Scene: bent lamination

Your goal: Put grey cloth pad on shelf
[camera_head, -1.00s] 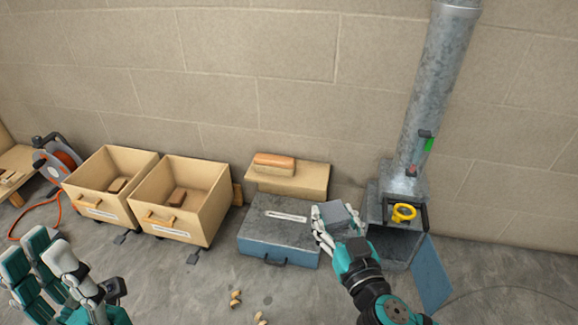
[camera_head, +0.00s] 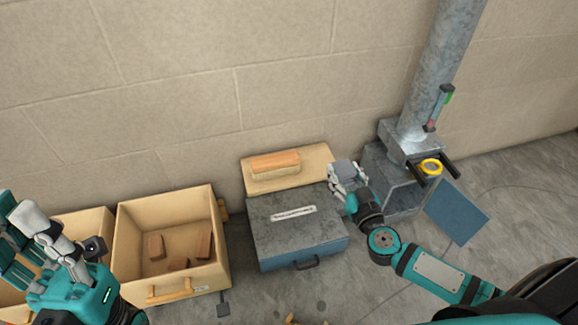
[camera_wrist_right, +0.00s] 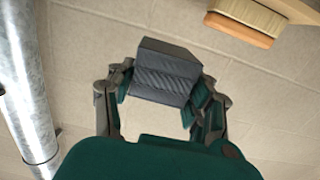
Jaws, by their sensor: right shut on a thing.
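My right gripper (camera_head: 347,186) is shut on the grey cloth pad (camera_head: 346,172) and holds it at the right end of the wooden shelf (camera_head: 312,161). In the right wrist view the grey pad (camera_wrist_right: 166,72) sits between both fingers, with a ribbed face showing. An orange-topped brush or block (camera_head: 274,166) lies on the left part of the shelf; it also shows in the right wrist view (camera_wrist_right: 240,28). Whether the pad touches the shelf cannot be told. My left gripper (camera_head: 45,245) is at the lower left, apart from the shelf, with its fingers spread and nothing seen in them.
A grey-blue case (camera_head: 290,232) stands below the shelf. A wooden bin (camera_head: 172,205) with several brown blocks is to its left. A metal duct (camera_head: 440,70) with a box and yellow handwheel (camera_head: 431,167) rises close to the right of my right gripper.

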